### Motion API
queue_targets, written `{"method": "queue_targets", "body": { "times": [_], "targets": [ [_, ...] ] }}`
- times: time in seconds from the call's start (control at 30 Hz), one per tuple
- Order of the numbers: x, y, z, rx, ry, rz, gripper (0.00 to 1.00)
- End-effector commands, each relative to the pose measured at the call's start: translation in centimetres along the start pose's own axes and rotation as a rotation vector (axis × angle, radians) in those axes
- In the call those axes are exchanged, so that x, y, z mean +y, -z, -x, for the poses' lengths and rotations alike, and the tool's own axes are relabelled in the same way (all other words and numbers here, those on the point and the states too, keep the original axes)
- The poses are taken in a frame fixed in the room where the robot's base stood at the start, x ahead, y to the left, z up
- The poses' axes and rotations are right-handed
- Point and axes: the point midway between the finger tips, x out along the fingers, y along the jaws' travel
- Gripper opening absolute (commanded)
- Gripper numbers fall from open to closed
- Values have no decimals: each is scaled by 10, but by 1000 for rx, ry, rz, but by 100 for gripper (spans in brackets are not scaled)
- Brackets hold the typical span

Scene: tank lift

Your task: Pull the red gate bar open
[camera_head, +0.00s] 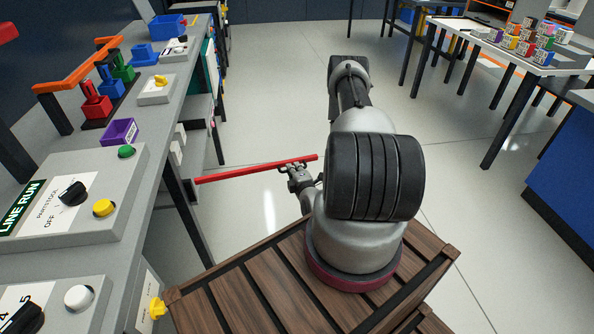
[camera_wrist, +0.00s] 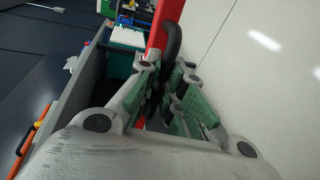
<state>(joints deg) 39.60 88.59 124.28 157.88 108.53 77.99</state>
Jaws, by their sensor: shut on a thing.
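The red gate bar (camera_head: 245,172) reaches out over the aisle from the bench side at left, with its free end to the right. In the wrist view the bar (camera_wrist: 158,28) runs up from between the fingers, with a black curved handle (camera_wrist: 174,42) beside it. My gripper (camera_head: 288,169) is at the bar's right part in the head view. In the wrist view my gripper (camera_wrist: 165,82) has its green-padded fingers closed around the black handle. The exact contact at the fingertips is partly hidden by the fingers.
The grey bench (camera_head: 190,95) with control boxes, a purple bin (camera_head: 119,132) and coloured parts runs along the left. A white table (camera_head: 480,43) with coloured blocks stands at back right, and a blue cabinet (camera_head: 565,160) at right. The floor between is clear.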

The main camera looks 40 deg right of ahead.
Motion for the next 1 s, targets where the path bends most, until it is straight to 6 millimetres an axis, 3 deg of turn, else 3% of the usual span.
{"method": "queue_targets", "body": {
  "times": [0.57, 0.6, 0.7, 1.0],
  "targets": [
    [-3, 3, 2, -15, 9, -4, 0],
    [-3, 3, 2, -16, 8, -4, 17],
    [-2, 2, 2, -18, 6, -3, 32],
    [0, 0, 1, -22, 1, -2, 32]
  ]
}}
